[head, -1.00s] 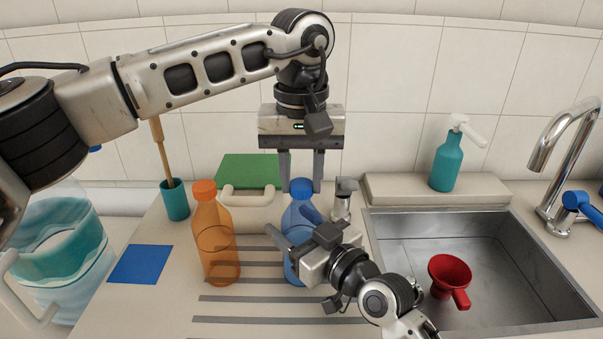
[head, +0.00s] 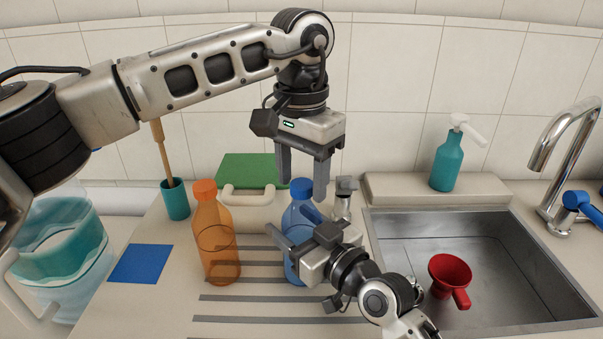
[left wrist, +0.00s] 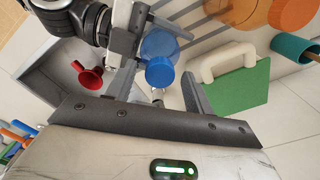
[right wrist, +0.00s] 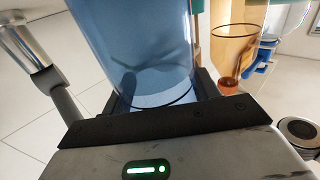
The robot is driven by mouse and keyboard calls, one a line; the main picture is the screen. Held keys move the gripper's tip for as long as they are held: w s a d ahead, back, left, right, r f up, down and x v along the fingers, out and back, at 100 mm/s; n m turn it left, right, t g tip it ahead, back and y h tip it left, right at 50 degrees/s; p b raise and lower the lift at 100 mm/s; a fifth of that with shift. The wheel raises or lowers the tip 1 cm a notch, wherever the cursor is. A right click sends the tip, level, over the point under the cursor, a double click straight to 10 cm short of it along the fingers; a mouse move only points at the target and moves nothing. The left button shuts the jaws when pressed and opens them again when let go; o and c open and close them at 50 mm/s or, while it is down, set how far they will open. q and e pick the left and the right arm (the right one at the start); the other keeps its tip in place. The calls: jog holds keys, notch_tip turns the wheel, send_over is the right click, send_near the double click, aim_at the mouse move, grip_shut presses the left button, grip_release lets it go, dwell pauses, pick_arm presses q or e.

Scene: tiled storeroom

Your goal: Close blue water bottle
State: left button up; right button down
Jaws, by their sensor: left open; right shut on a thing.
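The blue water bottle (head: 292,218) stands upright on the counter. Its blue cap (head: 301,187) sits on top of the neck; I cannot tell how tight it is. My left gripper (head: 302,190) points down from above, open, with its fingers on either side of the cap. In the left wrist view the cap (left wrist: 160,72) shows between the fingers, with gaps. My right gripper (head: 292,232) is shut on the bottle's body from the front right. The translucent body (right wrist: 140,50) fills the space between its fingers in the right wrist view.
An orange bottle (head: 215,240) stands left of the blue one. A grey tap fitting (head: 345,188) is close on the right, beside the sink (head: 480,225) with a red funnel (head: 450,276). A green board (head: 250,168) is behind. A blue cloth (head: 140,264) lies left.

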pick_arm(q)
jog(key=shift+r, duration=2.25)
jog(key=shift+c, duration=0.4)
